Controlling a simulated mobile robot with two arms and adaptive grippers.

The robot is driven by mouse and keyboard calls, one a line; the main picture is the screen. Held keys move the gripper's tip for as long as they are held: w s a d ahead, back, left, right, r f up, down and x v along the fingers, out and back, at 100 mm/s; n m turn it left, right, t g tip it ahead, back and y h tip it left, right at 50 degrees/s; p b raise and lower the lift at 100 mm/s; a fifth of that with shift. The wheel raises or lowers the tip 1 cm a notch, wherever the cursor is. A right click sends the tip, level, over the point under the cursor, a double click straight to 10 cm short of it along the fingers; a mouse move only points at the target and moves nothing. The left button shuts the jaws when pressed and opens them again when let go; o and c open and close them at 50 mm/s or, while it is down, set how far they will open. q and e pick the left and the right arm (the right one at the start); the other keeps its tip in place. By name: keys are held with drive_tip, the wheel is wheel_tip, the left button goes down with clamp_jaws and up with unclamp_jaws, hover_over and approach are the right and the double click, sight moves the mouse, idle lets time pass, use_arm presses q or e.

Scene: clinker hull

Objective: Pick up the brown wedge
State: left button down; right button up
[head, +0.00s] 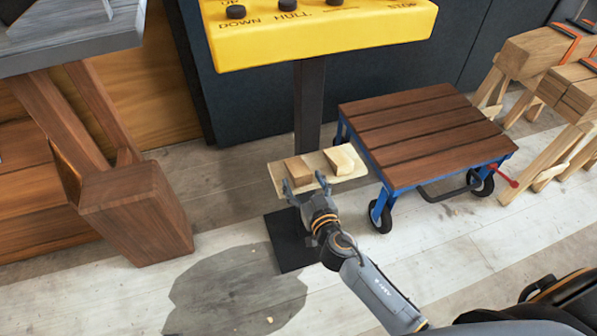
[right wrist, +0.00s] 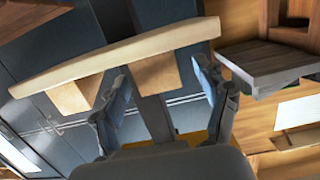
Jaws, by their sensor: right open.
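The brown wedge (head: 297,169) lies on a small pale wooden shelf (head: 347,179), towards its left end. A lighter wooden wedge (head: 340,160) lies to its right on the same shelf. My right gripper (head: 305,186) is open and empty at the shelf's front edge, just in front of the brown wedge. The right wrist view appears upside down. There the brown wedge (right wrist: 157,76) shows between the two open fingers (right wrist: 165,85), beyond them, and the lighter wedge (right wrist: 77,95) is to the left. Whether the fingers touch anything is unclear. My left gripper is not in view.
A dark post (head: 309,100) with a yellow control panel (head: 320,45) stands behind the shelf. A slatted wooden cart (head: 425,130) on blue legs is close on the right. A heavy wooden trestle (head: 135,210) stands left. Floor between trestle and shelf is clear.

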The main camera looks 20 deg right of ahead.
sight(295, 162)
drive_tip(key=shift+w+f, duration=0.2)
drive_tip(key=shift+w, duration=0.8)
drive_tip(key=shift+w+f, duration=0.2)
drive_tip(key=shift+w, duration=0.85)
drive_tip(key=shift+w+f, duration=0.2)
drive_tip(key=shift+w, duration=0.8)
drive_tip(key=c, duration=1.2)
drive_tip(key=shift+c, duration=0.4)
drive_tip(key=shift+r, duration=0.2)
